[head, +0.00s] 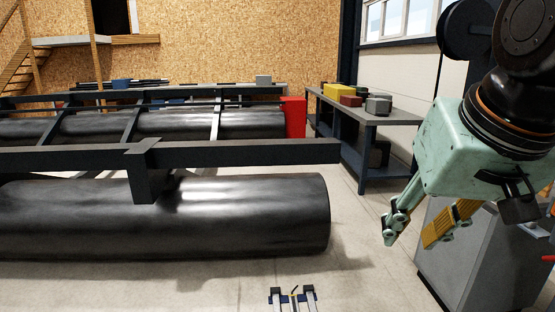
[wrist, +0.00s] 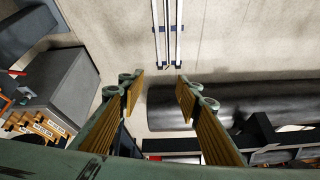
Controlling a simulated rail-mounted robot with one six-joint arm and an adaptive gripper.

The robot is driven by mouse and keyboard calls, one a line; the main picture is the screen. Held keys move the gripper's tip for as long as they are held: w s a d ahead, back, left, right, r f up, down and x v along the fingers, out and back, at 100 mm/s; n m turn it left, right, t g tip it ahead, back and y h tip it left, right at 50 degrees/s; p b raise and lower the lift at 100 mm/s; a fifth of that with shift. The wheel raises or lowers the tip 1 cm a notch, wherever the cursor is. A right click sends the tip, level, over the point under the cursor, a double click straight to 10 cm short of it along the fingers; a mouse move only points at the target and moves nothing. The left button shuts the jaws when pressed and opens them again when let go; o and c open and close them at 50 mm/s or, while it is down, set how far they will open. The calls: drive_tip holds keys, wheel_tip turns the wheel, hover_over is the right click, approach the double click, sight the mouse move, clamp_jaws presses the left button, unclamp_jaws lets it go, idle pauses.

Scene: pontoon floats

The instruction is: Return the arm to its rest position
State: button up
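My gripper (head: 411,238) hangs at the right of the head view, pale green with yellow-brown ribbed finger pads, pointing down and to the left. It is in the air to the right of the near black float's end. The upper part of my arm runs out of the head view at the top right.
A large black cylindrical float (head: 250,215) lies under a dark frame beam (head: 240,153). A workbench (head: 365,113) with coloured boxes stands behind. A grey cabinet (head: 470,255) stands below my gripper. Floor rails (head: 292,299) show at the bottom. Open floor (head: 365,255) lies between float and cabinet.

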drive_tip(key=s+f+g, duration=0.1)
drive_tip(key=s+f, duration=0.1)
drive_tip(key=s, duration=0.5)
drive_tip(key=s+a+f+n, duration=0.1)
drive_tip(key=s+f, duration=0.1)
drive_tip(key=s, duration=0.5)
drive_tip(key=shift+s+f+g, duration=0.3)
drive_tip(key=shift+s+g, duration=0.1)
drive_tip(key=shift+f+b, duration=0.7)
drive_tip(key=shift+b, duration=0.05)
